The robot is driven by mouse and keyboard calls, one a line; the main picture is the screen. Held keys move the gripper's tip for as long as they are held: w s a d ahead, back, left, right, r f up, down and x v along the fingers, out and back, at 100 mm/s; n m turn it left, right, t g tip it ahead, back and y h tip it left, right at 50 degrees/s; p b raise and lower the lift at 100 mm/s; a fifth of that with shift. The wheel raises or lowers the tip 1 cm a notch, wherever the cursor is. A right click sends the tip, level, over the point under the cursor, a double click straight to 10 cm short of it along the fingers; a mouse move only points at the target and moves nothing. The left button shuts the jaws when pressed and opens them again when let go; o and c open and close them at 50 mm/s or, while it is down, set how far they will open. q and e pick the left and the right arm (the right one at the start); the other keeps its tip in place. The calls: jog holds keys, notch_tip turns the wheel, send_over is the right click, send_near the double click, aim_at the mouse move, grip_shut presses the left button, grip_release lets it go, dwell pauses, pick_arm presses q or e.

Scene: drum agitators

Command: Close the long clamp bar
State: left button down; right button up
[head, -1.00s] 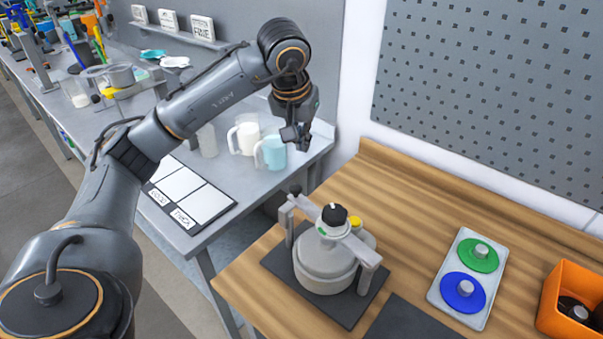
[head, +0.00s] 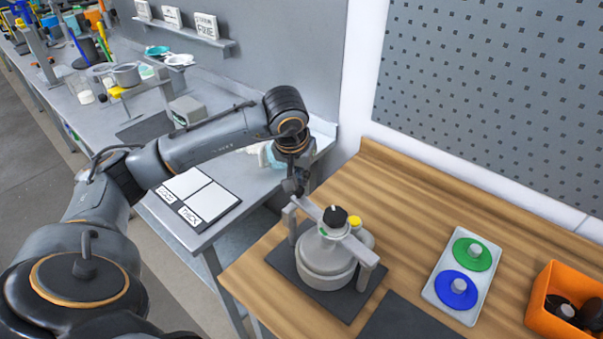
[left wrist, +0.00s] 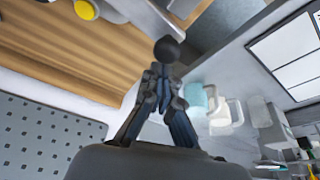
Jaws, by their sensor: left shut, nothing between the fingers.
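The drum agitator (head: 325,262) stands on a dark mat on the wooden table in the head view. The long grey clamp bar (head: 352,245) lies across its top, under a black dial knob (head: 335,216). A black ball (left wrist: 167,50) shows in the left wrist view right at my fingertips, near the grey bar (left wrist: 150,18). My left gripper (head: 294,188) is shut and empty, at the bar's far-left end in the head view. It also shows in the left wrist view (left wrist: 160,75). Whether it touches the ball I cannot tell. My right gripper is out of view.
A white tray (head: 431,292) with green and blue discs and an orange bin (head: 540,300) stand to the right. A grey bench (head: 215,229) with mugs and cards is at the left. A pegboard (head: 490,90) backs the table.

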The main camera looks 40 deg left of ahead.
pick_arm(q)
jog(key=s+b, duration=0.3)
jog(key=shift+s+a+f, duration=0.1)
jog(key=shift+a+f, duration=0.1)
jog(key=shift+a, duration=0.2)
jog(key=shift+s+r, duration=0.1)
jog(key=shift+s, duration=0.25)
jog(key=shift+b, duration=0.3)
